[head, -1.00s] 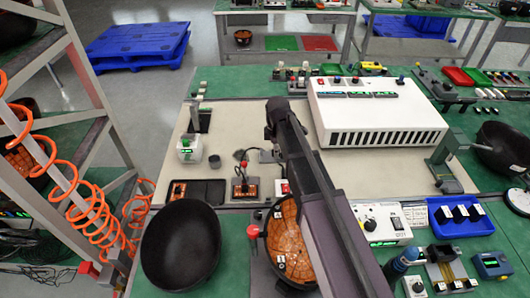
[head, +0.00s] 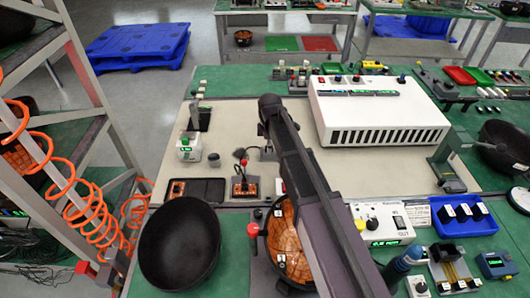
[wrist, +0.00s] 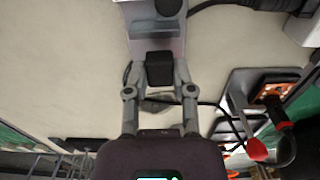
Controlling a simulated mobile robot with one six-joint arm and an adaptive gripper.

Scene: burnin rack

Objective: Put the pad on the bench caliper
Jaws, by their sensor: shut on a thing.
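In the wrist view my gripper (wrist: 160,88) is shut on a small black block, which I take for the pad (wrist: 160,70). A grey piece with a dark round knob (wrist: 157,30) lies just beyond the block; I cannot tell whether they touch or whether this piece belongs to the bench caliper. A grey upright stand (head: 447,155) on the right of the bench may be the bench caliper, but I cannot be sure.
An orange joystick box (head: 244,187) stands on the pale mat; it also shows in the wrist view (wrist: 272,92). A large white box (head: 378,112) stands behind my arm. A black pan (head: 180,245) is at front left.

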